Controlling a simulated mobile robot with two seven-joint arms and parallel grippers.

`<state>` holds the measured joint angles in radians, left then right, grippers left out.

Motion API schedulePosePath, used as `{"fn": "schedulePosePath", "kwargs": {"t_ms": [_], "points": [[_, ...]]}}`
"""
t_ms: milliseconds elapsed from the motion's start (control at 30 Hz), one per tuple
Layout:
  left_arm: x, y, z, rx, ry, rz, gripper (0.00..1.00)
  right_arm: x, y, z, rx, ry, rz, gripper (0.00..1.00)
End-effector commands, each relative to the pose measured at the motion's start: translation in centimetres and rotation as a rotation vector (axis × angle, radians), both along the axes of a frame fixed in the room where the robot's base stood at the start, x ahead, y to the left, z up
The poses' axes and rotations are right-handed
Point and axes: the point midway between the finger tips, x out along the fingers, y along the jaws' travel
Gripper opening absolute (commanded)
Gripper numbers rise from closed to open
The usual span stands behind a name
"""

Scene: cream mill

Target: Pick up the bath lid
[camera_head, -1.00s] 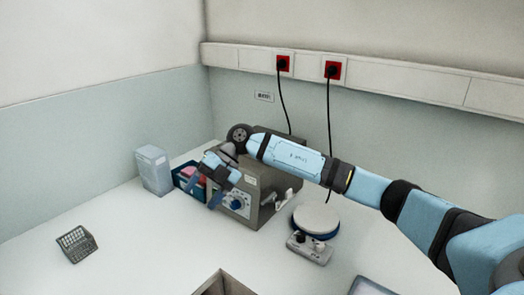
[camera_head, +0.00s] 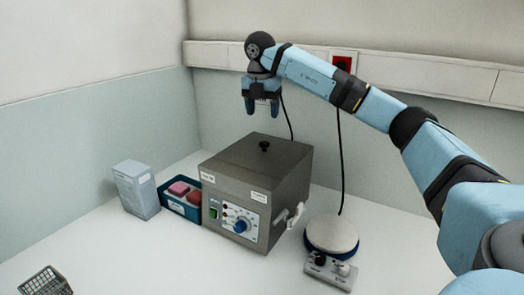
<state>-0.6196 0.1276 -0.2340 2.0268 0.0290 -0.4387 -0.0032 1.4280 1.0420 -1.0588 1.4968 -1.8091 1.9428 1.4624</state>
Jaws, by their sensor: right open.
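The water bath (camera_head: 235,208) is a grey metal box with a dial and switches on its front, standing on the white bench. Its bath lid (camera_head: 280,150) is the dark flat top with a small black knob (camera_head: 264,146) in the middle, and it lies closed on the box. My right gripper (camera_head: 262,112) points down with its fingers apart and empty, in the air above the lid, clear of the knob. My left gripper is not in view.
A blue tray (camera_head: 182,212) with pink and red items and a pale box (camera_head: 136,190) stand left of the bath. A round-topped hotplate (camera_head: 331,236) stands at the right. A wire rack (camera_head: 44,283) lies at the lower left. A cable hangs behind the bath.

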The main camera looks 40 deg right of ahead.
Motion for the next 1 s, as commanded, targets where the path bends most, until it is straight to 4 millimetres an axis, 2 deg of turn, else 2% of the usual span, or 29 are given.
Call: {"fn": "schedulePosePath", "kwargs": {"t_ms": [100, 200, 467, 700, 1000], "points": [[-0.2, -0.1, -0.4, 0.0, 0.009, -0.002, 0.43, 0.1, -0.2, -2.5, 0.0, 0.002, 0.001, 0.63], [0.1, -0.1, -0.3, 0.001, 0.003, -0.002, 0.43, 0.2, -0.4, -3.9, 0.0, 0.001, 0.001, 0.63], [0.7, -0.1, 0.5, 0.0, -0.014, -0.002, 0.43, 0.2, -0.6, -5.8, 0.0, 0.001, 0.001, 0.63], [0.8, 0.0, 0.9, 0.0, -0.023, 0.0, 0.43, 0.1, -0.9, -9.3, 0.001, 0.001, 0.002, 0.63], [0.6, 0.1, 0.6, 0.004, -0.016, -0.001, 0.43, 0.2, -1.0, -10.0, 0.002, -0.001, 0.002, 0.63]]}}
